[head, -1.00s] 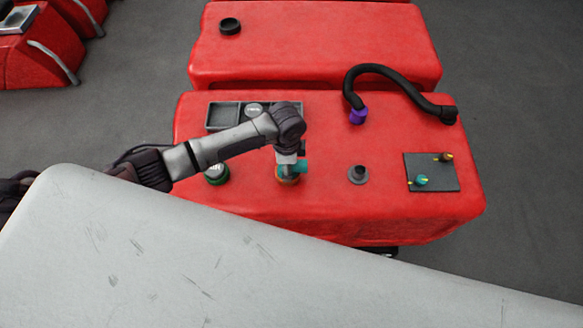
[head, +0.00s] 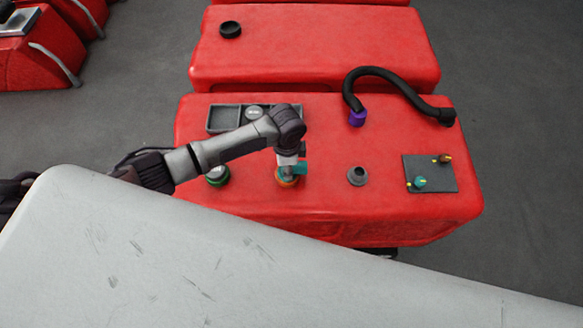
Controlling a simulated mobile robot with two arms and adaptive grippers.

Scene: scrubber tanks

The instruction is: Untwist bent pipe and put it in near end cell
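The bent pipe (head: 301,168) is a small teal piece, partly hidden by my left gripper, sitting at an orange ring (head: 287,183) on the red tank (head: 330,198). Its visible part sticks out to the right. My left gripper (head: 287,166) points straight down onto the pipe; its fingers are mostly hidden, so its grip cannot be made out. A dark grey tray (head: 224,118) with cells lies behind the arm. Its left cell looks empty, and its middle cell holds a round grey cap (head: 254,112). The right cell is partly hidden by my arm. My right gripper is not in view.
A green-ringed cap (head: 218,177) sits left of the pipe. A grey port (head: 357,176) and a dark panel with small valves (head: 431,173) are to the right. A black hose (head: 385,72) with a purple end (head: 357,118) arches behind. A pale surface (head: 200,260) fills the foreground.

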